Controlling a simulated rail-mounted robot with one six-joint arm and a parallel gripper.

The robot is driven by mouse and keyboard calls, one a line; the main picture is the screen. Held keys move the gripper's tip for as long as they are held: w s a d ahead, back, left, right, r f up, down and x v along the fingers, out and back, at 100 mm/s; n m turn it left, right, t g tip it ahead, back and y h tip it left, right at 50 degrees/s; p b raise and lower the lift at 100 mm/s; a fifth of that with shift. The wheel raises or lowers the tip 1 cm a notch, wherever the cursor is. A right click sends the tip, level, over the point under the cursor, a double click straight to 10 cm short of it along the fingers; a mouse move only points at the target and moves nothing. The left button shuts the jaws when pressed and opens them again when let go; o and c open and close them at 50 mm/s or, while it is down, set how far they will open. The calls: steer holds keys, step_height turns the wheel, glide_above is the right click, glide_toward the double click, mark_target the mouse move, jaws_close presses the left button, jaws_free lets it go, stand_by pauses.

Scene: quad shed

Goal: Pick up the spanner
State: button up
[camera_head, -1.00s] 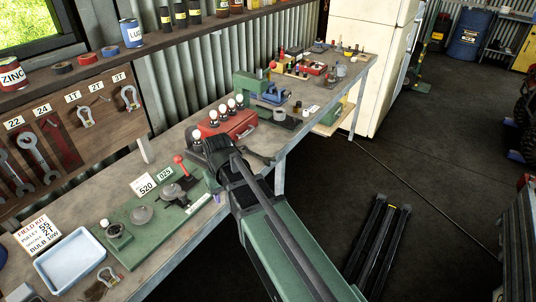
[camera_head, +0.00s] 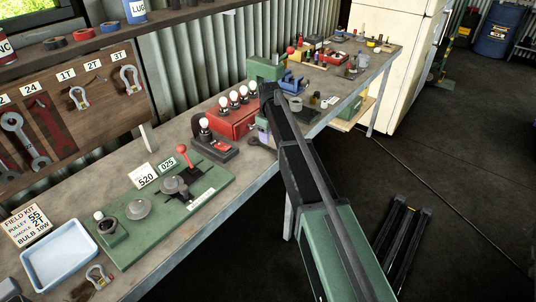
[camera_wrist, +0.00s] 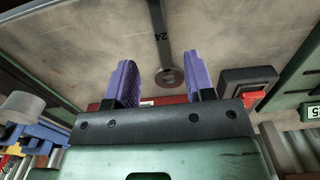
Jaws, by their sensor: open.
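A grey spanner (camera_wrist: 166,72) marked 24 lies on the workbench in the wrist view, its ring end pointing towards my gripper. My gripper (camera_wrist: 160,72) is open, with one purple finger on each side of the ring end in the picture. I cannot tell the height of the fingers above the spanner. In the head view my gripper (camera_head: 264,139) is over the bench beside the red bulb case (camera_head: 232,124), and my arm hides the spanner there. A tool board (camera_head: 80,100) holds a grey spanner, and a red spanner-shaped outline is beside it.
A green board (camera_head: 150,225) with a red-knobbed lever stands nearer on the bench (camera_head: 180,145), beside a blue tray (camera_head: 62,262). A green machine (camera_head: 264,68) and a blue vise (camera_head: 291,83) stand beyond my gripper.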

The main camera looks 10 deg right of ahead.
mark_target(269, 147)
step_height(269, 147, down, 5)
steer(key=b, duration=0.5)
steer(key=shift+a+f, duration=0.15)
steer(key=shift+f, duration=0.05)
steer(key=shift+r, duration=0.25)
jaws_close()
